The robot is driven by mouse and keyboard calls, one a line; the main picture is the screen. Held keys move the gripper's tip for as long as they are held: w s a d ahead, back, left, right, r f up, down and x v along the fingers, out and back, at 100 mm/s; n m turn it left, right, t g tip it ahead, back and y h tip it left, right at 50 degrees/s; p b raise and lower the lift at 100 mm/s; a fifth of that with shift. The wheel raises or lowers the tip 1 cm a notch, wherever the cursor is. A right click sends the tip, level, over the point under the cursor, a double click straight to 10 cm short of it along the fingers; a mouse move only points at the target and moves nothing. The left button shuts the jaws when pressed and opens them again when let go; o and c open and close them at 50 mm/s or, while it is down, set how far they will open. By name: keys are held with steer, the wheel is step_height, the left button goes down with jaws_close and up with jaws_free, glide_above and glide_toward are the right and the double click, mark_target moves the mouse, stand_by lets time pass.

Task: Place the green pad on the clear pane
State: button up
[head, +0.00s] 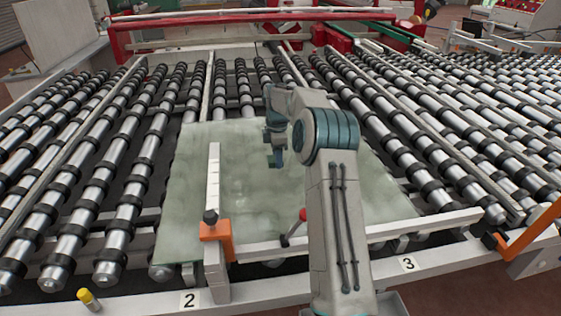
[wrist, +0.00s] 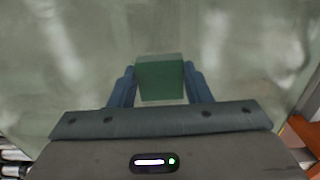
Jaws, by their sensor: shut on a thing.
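The clear pane (head: 190,190) is a greenish, see-through sheet lying on the rollers in the middle of the head view. It also fills most of the wrist view (wrist: 60,60). The green pad (wrist: 160,80) is a small block between the two blue fingers of my gripper (wrist: 160,88), which is shut on it. In the head view my gripper (head: 276,158) points down over the pane, with my arm hiding part of the pane's right side. Whether the pad touches the pane or hangs just above it, I cannot tell.
Rows of metal rollers (head: 150,150) with black rings surround the pane. An orange bracket (head: 217,240) with a pale upright bar (head: 213,180) stands at the pane's front left. A red-knobbed lever (head: 301,215) is at the front rail. A red frame (head: 150,30) crosses the back.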

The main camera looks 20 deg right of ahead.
mark_target(281, 172)
steer(key=shift+w+d+f+p, duration=0.45)
steer(key=shift+w+d+f, duration=0.55)
steer(key=shift+w, duration=0.2)
steer(key=shift+d+f+p, duration=0.1)
steer(key=shift+f+p, duration=0.55)
steer(key=shift+f, duration=1.35)
steer(key=shift+f, duration=0.1)
steer(key=o, duration=1)
steer(key=shift+c, duration=0.2)
